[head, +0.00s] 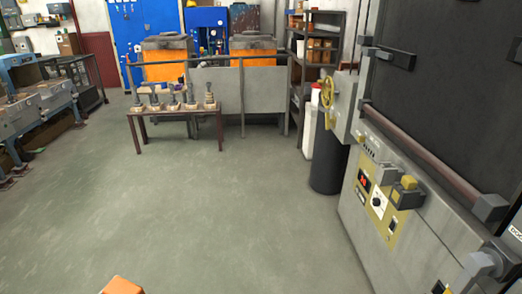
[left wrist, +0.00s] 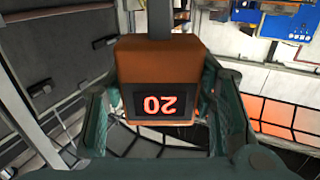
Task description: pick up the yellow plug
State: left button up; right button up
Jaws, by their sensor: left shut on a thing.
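I cannot make out a yellow plug for certain in either view. A dull yellow block (head: 406,190) sits on the grey machine's control panel at the right of the head view; I cannot tell if it is the plug. My left gripper (left wrist: 163,118), with dark green fingers, is shut around an orange-brown box (left wrist: 158,62) with a black display showing red digits. An orange box top (head: 122,286) shows at the bottom edge of the head view and looks like the same box. My right gripper is not in view.
The grey machine (head: 362,215) with a dark door fills the right side. A yellow handwheel (head: 327,92) is on its far end, near a dark cylinder (head: 326,160). A low table (head: 178,112) holds several small items. The floor (head: 200,220) between is clear.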

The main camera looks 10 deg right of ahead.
aim_at(408, 182)
jog(key=z, duration=0.1)
jog(key=i, duration=1.25)
jog(key=z, duration=1.15)
jog(key=i, duration=0.9)
jog(key=z, duration=0.8)
